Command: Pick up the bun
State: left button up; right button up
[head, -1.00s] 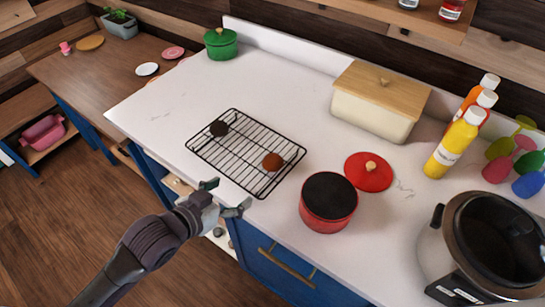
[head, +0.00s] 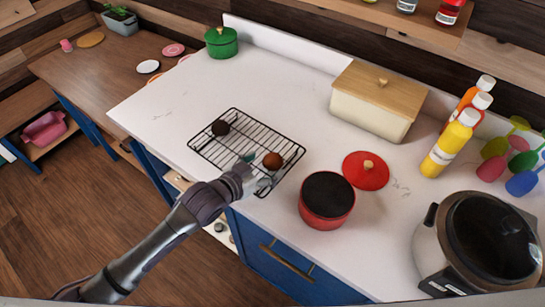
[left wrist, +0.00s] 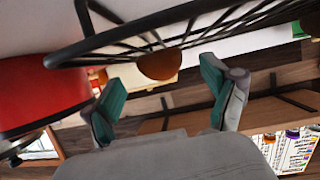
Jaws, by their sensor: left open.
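The bun (head: 272,160), small, round and reddish brown, sits on the right part of a black wire cooling rack (head: 205,154) on the white counter. My left gripper (head: 261,172) is open at the rack's front edge, just short of the bun on its near side. In the left wrist view the bun (left wrist: 160,65) shows ahead of and between the spread fingers of my left gripper (left wrist: 162,82), with rack wires around it. I see no contact between fingers and bun. My right gripper is not in view.
A dark round item (head: 220,127) lies on the rack's left part. A red pot (head: 326,213) stands right of the rack, with a red lid (head: 366,171) behind it. A cream bread box (head: 370,112) stands farther back. Counter left of the rack is clear.

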pick_arm(q)
jog(key=shift+x, duration=1.35)
jog(key=shift+a, duration=0.1)
jog(key=c, duration=1.1)
jog(key=shift+r, duration=0.1)
